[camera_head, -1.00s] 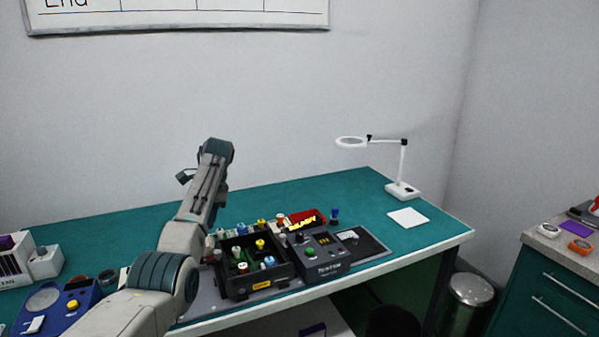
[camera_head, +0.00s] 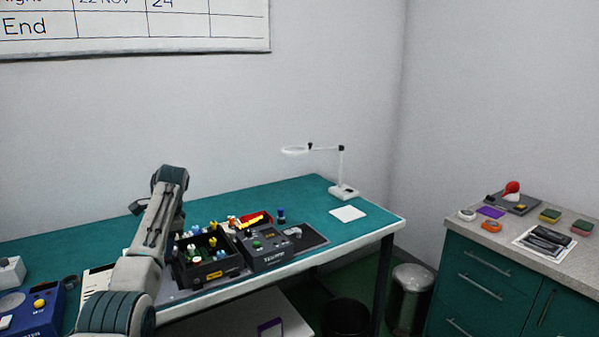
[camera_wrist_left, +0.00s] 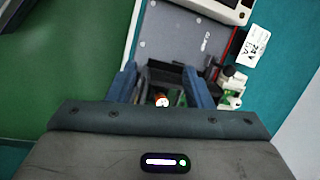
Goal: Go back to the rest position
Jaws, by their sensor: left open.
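My left arm (camera_head: 150,235) comes in from the lower left in the head view and rises over the green workbench (camera_head: 285,197). My left gripper (camera_wrist_left: 160,82) shows in the left wrist view with its two blue-grey fingers apart. Nothing is held between them. A black bin (camera_head: 207,278) with small coloured parts stands on the bench beside the arm. Part of a black bin (camera_wrist_left: 178,78) shows below the fingers in the wrist view, with an orange-and-white part (camera_wrist_left: 161,100) visible between them. My right gripper is not in view.
A dark control box (camera_head: 265,255) stands right of the bin. A white magnifier lamp (camera_head: 343,190) and a white sheet (camera_head: 348,213) are at the bench's right end. A blue device (camera_head: 35,310) is at lower left. A drawer cabinet (camera_head: 480,275) and metal trash can (camera_head: 408,300) stand right.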

